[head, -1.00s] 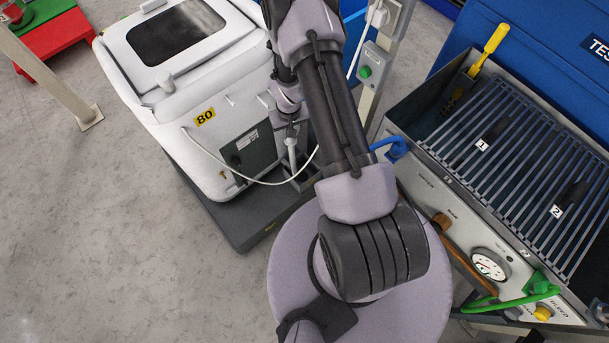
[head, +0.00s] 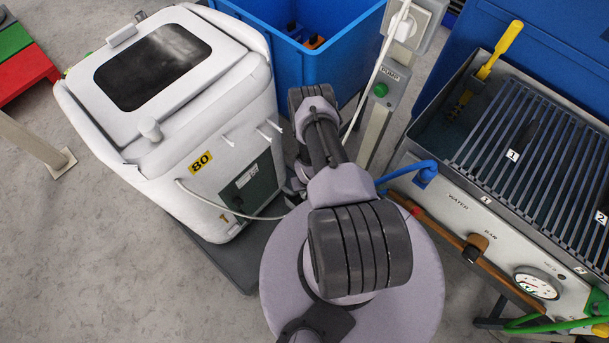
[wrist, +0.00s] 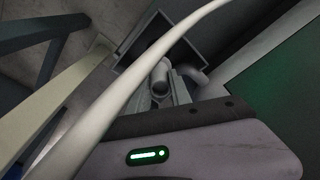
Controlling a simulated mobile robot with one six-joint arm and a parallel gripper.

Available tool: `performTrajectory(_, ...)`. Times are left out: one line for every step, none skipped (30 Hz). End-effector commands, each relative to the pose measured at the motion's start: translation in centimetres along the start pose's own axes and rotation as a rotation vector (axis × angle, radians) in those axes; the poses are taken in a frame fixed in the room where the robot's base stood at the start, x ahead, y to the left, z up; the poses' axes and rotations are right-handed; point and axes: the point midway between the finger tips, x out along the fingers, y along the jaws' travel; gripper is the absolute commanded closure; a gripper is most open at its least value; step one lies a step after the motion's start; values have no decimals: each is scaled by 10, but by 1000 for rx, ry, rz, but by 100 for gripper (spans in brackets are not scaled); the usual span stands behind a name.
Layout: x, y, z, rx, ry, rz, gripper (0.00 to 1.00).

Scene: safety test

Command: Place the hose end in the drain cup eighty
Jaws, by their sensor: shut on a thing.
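The white machine marked 80 (head: 222,150) stands at left in the head view. A thin white hose (head: 235,213) loops from its front face to behind my arm. In the wrist view the hose (wrist: 118,100) crosses the picture close to the camera. My gripper (wrist: 163,92) is shut on the pale grey hose end (wrist: 161,72). A dark square-rimmed opening (wrist: 188,48) lies beyond the hose end; it may be the drain cup, but I cannot tell whether the end is inside it. In the head view my arm hides the gripper, hose end and cup.
A blue bin (head: 325,62) stands behind my arm. A post with a green pump button (head: 380,90) and socket is right of it. A grated sink bench (head: 530,150) with a gauge fills the right. Bare floor (head: 110,240) lies at left front.

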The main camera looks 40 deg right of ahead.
Motion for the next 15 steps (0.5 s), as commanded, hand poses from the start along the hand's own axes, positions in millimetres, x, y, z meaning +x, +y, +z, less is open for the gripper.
performTrajectory(13, 0, 1, -1, 1, 0, 100)
performTrajectory(20, 0, 2, -1, 1, 0, 100)
performTrajectory(28, 0, 4, -1, 0, 0, 100)
performTrajectory(32, 0, 4, 0, 0, 0, 100)
performTrajectory(33, 0, 4, 0, 0, 0, 100)
performTrajectory(31, 0, 3, 0, 0, 0, 100)
performTrajectory(30, 0, 3, 0, 0, 0, 100)
performTrajectory(29, 0, 3, 0, 0, 0, 100)
performTrajectory(29, 0, 3, 0, 0, 0, 100)
performTrajectory(28, 0, 3, 0, 0, 0, 100)
performTrajectory(29, 0, 3, 0, 0, 0, 100)
performTrajectory(29, 0, 3, 0, 0, 0, 100)
performTrajectory(30, 0, 3, 0, 0, 0, 100)
performTrajectory(31, 0, 3, 0, 0, 0, 100)
performTrajectory(32, 0, 3, 0, 0, 0, 71)
